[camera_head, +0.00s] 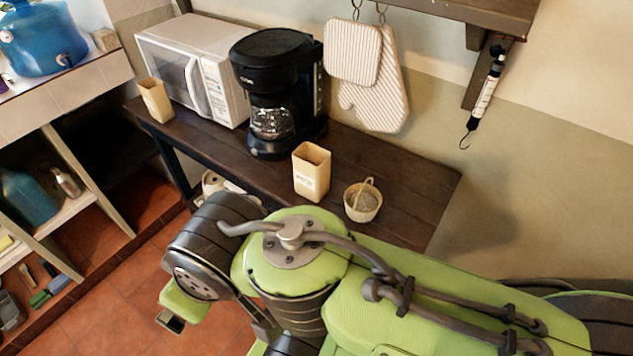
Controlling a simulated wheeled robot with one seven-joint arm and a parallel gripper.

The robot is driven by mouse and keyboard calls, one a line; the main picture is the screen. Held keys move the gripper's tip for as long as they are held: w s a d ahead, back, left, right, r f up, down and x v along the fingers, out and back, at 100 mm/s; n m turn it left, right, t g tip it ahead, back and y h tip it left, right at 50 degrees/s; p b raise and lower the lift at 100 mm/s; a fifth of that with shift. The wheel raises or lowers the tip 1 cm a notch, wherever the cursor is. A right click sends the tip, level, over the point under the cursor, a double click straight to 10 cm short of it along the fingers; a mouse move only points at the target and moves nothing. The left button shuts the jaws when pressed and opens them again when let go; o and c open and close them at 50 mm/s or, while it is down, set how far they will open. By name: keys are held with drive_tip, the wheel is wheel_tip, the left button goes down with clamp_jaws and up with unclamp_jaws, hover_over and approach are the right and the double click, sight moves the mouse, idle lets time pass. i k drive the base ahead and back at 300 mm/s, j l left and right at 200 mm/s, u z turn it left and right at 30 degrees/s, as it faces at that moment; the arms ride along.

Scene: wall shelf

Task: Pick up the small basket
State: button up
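The small basket (362,201) is a light, woven, round basket with a thin arched handle. It stands upright on the dark wooden shelf (418,192), near its front edge and right end. My green arm fills the lower part of the view, in front of the shelf and below the basket. A green and dark end part, which looks like part of my gripper (184,306), shows at the lower left over the floor, well apart from the basket. Its fingers cannot be made out, and nothing is seen held.
A tan container (311,172) stands just left of the basket. A black coffee maker (275,95), a white microwave (190,65) and another tan container (156,101) stand farther left. Striped mitts (372,85) hang on the wall behind. The shelf's right end is clear.

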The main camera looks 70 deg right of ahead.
sight(363, 200)
drive_tip(key=z, duration=0.45)
drive_tip(key=k+l+z, duration=0.1)
drive_tip(key=z, duration=0.85)
drive_tip(key=l+z, duration=0.1)
drive_tip(key=z, duration=0.4)
drive_tip(key=l+z, duration=0.1)
drive_tip(key=z, duration=0.35)
drive_tip(key=k+l+u, duration=0.1)
drive_tip(key=u, duration=0.35)
drive_tip(key=k+u, duration=0.1)
drive_tip(key=u, duration=0.35)
drive_tip(key=k+u, duration=0.1)
drive_tip(key=u, duration=0.35)
